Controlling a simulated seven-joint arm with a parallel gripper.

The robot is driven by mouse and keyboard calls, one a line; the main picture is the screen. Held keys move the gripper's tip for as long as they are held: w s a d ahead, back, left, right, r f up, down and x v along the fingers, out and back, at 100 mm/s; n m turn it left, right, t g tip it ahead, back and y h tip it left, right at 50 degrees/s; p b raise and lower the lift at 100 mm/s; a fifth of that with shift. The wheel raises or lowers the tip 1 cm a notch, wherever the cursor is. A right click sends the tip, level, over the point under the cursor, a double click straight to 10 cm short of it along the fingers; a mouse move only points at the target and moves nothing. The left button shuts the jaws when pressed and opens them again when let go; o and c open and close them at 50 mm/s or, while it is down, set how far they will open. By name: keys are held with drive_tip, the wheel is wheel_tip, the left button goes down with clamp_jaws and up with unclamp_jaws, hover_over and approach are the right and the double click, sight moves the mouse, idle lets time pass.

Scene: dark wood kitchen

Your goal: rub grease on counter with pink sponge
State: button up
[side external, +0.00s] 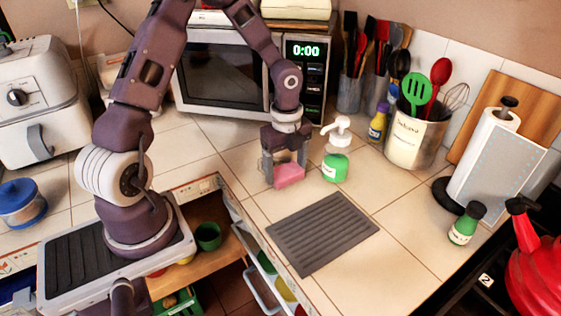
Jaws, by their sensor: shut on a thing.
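The pink sponge (289,175) is between the fingers of my gripper (284,168), low over the tiled counter (225,138). My gripper points down and is shut on the sponge. I cannot tell whether the sponge touches the counter or is held just above it. No grease stain can be made out on the visible tiles; any patch under the sponge or behind my arm is hidden.
A green soap pump bottle (336,163) stands just right of the gripper. A dark ribbed mat (322,232) lies in front. The microwave (222,75) is behind. Utensil holders (408,140) and a paper towel stand (485,150) are at right. An open drawer (262,283) is below.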

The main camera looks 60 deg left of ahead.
drive_tip(key=a, duration=0.5)
drive_tip(key=shift+a, duration=2.95)
wheel_tip(320, 180, up, 8)
drive_tip(key=shift+r, duration=0.15)
drive_tip(key=shift+s+d, duration=0.1)
